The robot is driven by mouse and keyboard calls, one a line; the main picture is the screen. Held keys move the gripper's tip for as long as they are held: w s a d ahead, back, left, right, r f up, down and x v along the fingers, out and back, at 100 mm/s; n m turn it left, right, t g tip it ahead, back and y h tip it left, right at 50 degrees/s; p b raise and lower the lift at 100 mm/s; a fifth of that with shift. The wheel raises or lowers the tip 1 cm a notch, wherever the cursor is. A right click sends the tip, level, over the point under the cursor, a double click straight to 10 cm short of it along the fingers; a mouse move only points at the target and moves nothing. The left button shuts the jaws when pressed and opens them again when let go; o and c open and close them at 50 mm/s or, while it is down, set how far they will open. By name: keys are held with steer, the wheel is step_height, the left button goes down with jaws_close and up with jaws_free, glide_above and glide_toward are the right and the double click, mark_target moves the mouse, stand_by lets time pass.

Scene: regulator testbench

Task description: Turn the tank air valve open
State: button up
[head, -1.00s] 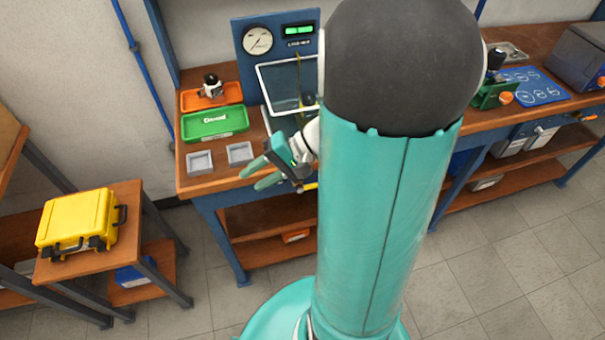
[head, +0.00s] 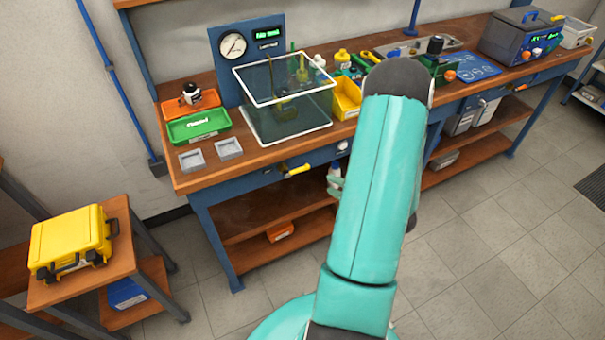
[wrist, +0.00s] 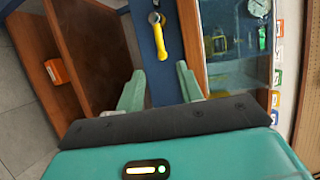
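The yellow-handled tank air valve (head: 297,170) is on the blue front rail of the bench, below the clear tank (head: 287,117). Its lever lies roughly along the rail, pointing right in the head view. In the wrist view the yellow lever (wrist: 162,42) hangs from its pivot at top centre toward my fingers. My gripper (wrist: 160,85) is open and empty; the lever's free end lines up with the gap between the fingertips, with no contact visible.
A gauge panel (head: 248,55) stands behind the tank. Green (head: 199,126) and orange (head: 190,105) trays and two small grey trays sit left. A yellow bin (head: 347,97) is right of the tank. A wooden shelf (head: 265,221) lies below; floor in front is clear.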

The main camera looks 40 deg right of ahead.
mark_target(303, 170)
steer(key=w, duration=0.4)
steer(key=w+f, duration=0.1)
steer(key=w, duration=0.4)
steer(key=w+a+f, duration=0.1)
steer(key=w, duration=0.3)
steer(key=shift+w+a+f, duration=0.1)
steer(key=shift+w+f, duration=0.15)
steer(key=shift+w, duration=0.1)
jaws_close()
